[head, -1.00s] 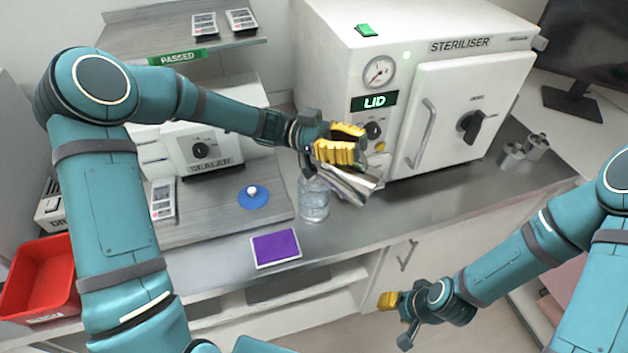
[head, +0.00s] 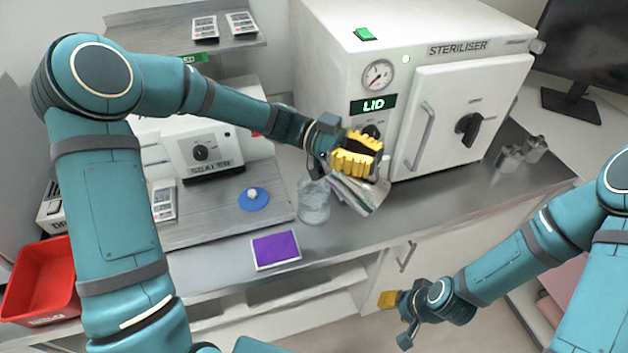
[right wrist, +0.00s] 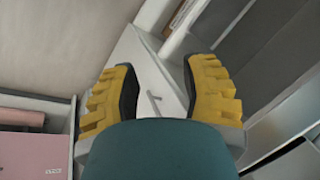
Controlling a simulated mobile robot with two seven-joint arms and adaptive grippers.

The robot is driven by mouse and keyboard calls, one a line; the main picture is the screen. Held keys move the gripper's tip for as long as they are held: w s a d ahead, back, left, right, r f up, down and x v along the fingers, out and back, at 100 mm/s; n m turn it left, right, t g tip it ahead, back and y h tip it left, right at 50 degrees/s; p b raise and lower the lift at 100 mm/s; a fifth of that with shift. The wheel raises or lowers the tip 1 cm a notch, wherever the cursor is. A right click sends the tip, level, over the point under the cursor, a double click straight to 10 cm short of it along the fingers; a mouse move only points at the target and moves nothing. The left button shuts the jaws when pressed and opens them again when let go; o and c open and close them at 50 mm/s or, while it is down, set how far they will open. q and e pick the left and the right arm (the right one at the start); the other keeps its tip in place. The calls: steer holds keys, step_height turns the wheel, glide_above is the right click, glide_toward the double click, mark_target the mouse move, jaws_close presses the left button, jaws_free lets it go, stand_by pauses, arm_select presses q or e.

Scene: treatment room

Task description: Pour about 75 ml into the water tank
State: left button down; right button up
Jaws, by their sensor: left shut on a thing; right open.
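My left gripper (head: 357,158) is shut on a pale, shiny, silvery thing (head: 364,196), partly hidden by the yellow fingers. It hangs tilted above the counter, in front of the steriliser; I cannot tell its full shape or contents. A clear round container (head: 314,203) stands upright on the counter just left of it, probably the water tank. Its upper part is close to my left gripper, and I cannot make out a water level. A blue disc with a white knob (head: 253,199) lies left of the container. My right gripper (head: 396,319) is open and empty, low before the cabinet; its fingers show in the right wrist view (right wrist: 162,88).
A purple pad (head: 276,249) lies near the counter's front edge. The sealer (head: 205,150) and red bin (head: 40,280) are at left. Metal pots (head: 510,158) stand at right.

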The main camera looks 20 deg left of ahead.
mark_target(377, 177)
arm_select(q)
steer(key=shift+s+d+f, duration=0.1)
steer(key=shift+d+f, duration=0.05)
steer(key=shift+f, duration=0.4)
steer(key=shift+f+y+b, duration=0.3)
steer(key=shift+y+b, duration=0.1)
steer(key=shift+s+d+f+t+y+b, duration=0.15)
steer(key=shift+d+f+t+y+b, duration=0.25)
steer(key=shift+d+f+y+b, duration=0.55)
steer(key=shift+a+b, duration=0.1)
steer(key=shift+b, duration=0.2)
arm_select(e)
steer(key=f, duration=0.2)
steer(key=s+f, duration=0.1)
steer(key=f, duration=0.1)
steer(key=shift+a+f, duration=0.1)
steer(key=shift+f, duration=0.1)
arm_select(q)
steer(key=shift+f+y, duration=0.1)
steer(key=shift+y, duration=0.15)
arm_select(e)
steer(key=shift+f, duration=0.1)
